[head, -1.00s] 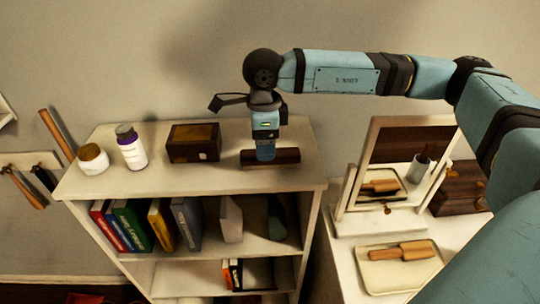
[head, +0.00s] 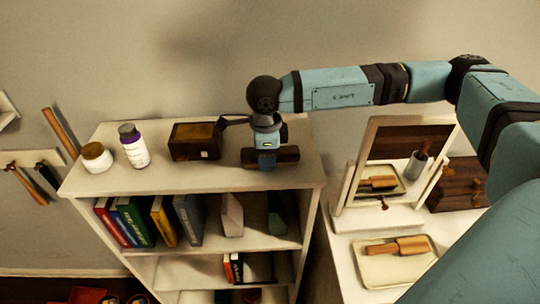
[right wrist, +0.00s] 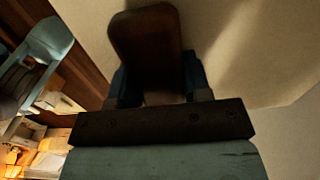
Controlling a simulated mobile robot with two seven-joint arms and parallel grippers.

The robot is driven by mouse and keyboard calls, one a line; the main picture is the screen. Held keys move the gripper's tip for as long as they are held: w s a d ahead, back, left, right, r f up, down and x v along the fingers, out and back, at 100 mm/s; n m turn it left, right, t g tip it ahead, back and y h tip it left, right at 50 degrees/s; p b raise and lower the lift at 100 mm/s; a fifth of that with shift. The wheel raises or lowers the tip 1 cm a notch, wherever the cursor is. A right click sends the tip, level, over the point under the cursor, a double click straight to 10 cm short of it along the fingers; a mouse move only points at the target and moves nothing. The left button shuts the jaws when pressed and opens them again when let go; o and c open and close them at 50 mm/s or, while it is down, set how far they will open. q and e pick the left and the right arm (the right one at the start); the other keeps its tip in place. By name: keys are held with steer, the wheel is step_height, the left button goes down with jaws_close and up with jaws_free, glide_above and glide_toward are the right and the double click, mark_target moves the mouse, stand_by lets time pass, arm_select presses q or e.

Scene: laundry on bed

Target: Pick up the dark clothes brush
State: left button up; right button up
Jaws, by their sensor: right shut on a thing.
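The dark brown clothes brush (head: 288,154) is at the front right of the white bookcase's top. My right gripper (head: 266,163) comes down over its middle and is shut on it. In the head view I cannot tell whether the brush touches the top or is just clear of it. In the right wrist view, the brush (right wrist: 147,40) sits between the two blue fingers, its middle partly hidden by the gripper. My left gripper is not in view.
A dark wooden box (head: 194,142) stands left of the brush, with a white bottle (head: 134,150) and a jar (head: 97,158) farther left. Books (head: 136,222) fill part of the shelf below. A mirror (head: 395,160) and a tray (head: 380,270) with a lighter wooden brush (head: 411,245) are at right.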

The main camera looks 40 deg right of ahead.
step_height(320, 180, up, 20)
steer(key=b, duration=0.3)
steer(key=shift+b, duration=0.4)
